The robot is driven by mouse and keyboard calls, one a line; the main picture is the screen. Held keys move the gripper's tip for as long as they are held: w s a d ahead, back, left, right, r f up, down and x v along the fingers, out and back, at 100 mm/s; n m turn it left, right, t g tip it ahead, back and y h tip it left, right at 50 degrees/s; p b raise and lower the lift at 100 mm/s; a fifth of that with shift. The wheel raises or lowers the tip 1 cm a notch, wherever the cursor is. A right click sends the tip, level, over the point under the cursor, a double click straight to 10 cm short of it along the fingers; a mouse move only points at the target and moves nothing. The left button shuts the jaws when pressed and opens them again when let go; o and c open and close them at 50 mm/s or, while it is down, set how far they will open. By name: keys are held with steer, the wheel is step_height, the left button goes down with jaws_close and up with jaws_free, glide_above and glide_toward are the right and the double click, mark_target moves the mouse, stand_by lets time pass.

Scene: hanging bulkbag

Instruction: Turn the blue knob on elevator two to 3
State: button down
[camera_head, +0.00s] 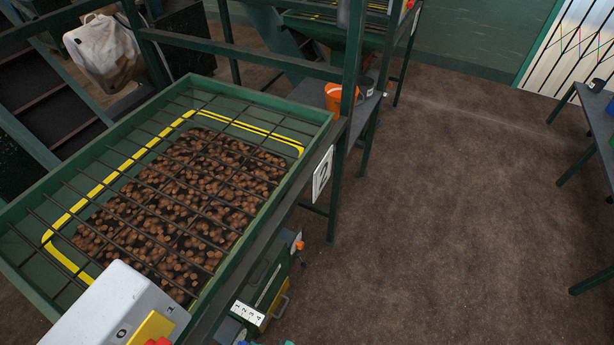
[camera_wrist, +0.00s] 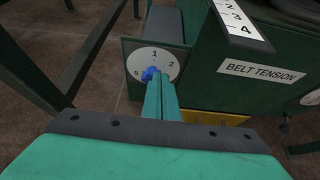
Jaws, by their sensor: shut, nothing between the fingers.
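The blue knob (camera_wrist: 148,74) sits at the middle of a white dial (camera_wrist: 140,60) on a dark green panel in the wrist view. The numbers 1, 2 and 5 show on the dial; its lower right part is hidden behind my fingers. My gripper (camera_wrist: 158,80) is shut, with its teal fingers together, their tips overlapping the knob's right side. I cannot tell whether they touch it. The knob's pointing direction is too small and covered to read. In the head view, a sign (camera_head: 322,173) reading 2 hangs on the green machine (camera_head: 300,128).
A BELT TENSION label (camera_wrist: 262,71) and a white scale plate (camera_wrist: 240,22) lie right of the dial. A grey control box (camera_head: 110,305) stands at the machine's near corner. An orange bucket (camera_head: 338,98) stands on a shelf.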

steer(key=d, duration=0.1)
steer(key=s+d, duration=0.1)
steer(key=shift+s+d, duration=0.2)
steer(key=shift+d, duration=0.2)
steer(key=s+d+n+h, duration=0.4)
steer(key=s+d+n, duration=0.1)
steer(key=s, duration=0.2)
steer(key=s+d+r+n+t+h, duration=0.2)
steer(key=s+d+r+n+h, duration=0.1)
steer(key=d+r+n+h, duration=0.25)
steer(key=d+r+n+t, duration=0.2)
steer(key=r+n+t, duration=0.1)
steer(key=r, duration=1)
steer(key=d+r+n+t+h, duration=0.1)
steer(key=r+n, duration=0.4)
steer(key=r, duration=0.8)
steer(key=w+d+r+n+t, duration=0.1)
steer(key=d+r+n+t, duration=0.2)
steer(key=r, duration=1)
steer(key=shift+d+r+n+t+h, duration=0.2)
steer(key=shift+r+n+t+h, duration=0.15)
steer(key=shift+n+t, duration=0.35)
